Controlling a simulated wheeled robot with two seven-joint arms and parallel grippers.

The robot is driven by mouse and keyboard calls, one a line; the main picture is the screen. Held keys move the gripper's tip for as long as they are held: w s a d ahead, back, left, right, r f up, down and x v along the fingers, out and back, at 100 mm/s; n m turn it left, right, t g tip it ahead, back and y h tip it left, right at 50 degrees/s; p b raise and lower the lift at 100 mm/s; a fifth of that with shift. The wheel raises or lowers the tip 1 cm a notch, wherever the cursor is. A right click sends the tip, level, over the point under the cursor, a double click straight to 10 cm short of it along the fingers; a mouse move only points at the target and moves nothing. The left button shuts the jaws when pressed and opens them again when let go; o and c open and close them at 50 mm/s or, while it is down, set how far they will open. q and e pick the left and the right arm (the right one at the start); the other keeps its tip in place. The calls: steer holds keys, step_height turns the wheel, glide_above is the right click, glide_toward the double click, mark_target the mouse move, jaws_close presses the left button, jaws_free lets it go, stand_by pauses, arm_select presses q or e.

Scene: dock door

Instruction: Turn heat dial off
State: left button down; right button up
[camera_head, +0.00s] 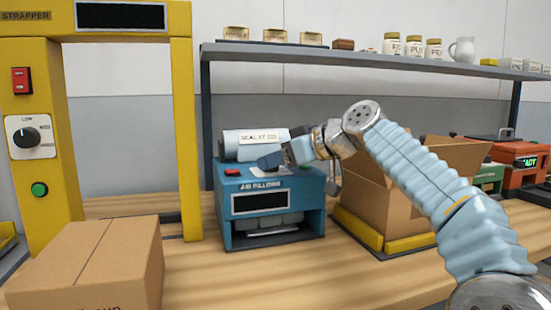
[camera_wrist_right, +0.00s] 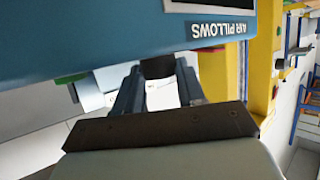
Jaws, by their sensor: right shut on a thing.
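The blue air pillows machine (camera_head: 275,187) stands on the bench, with a red button (camera_head: 232,172) on its top at the left. My right gripper (camera_head: 268,161) reaches down to the machine's top from the right. In the right wrist view its two fingers (camera_wrist_right: 158,75) are closed on a small dark knob (camera_wrist_right: 157,66), which sits on a white plate. The knob's pointer and marks are hidden by the fingers. A separate black dial (camera_head: 27,137) on a white plate marked LOW is on the yellow strapper post, well away from the gripper. My left gripper is not in view.
A roll with a label reading SEAL AT 120 (camera_head: 240,145) lies behind the machine's top. An open carton (camera_head: 375,205) stands right of it, under my right arm. A closed carton (camera_head: 90,262) is at the front left.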

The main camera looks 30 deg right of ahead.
steer(key=shift+f, duration=0.15)
steer(key=o, duration=1)
steer(key=shift+o, duration=0.2)
steer(key=v, duration=1.4)
steer(key=shift+w, duration=0.15)
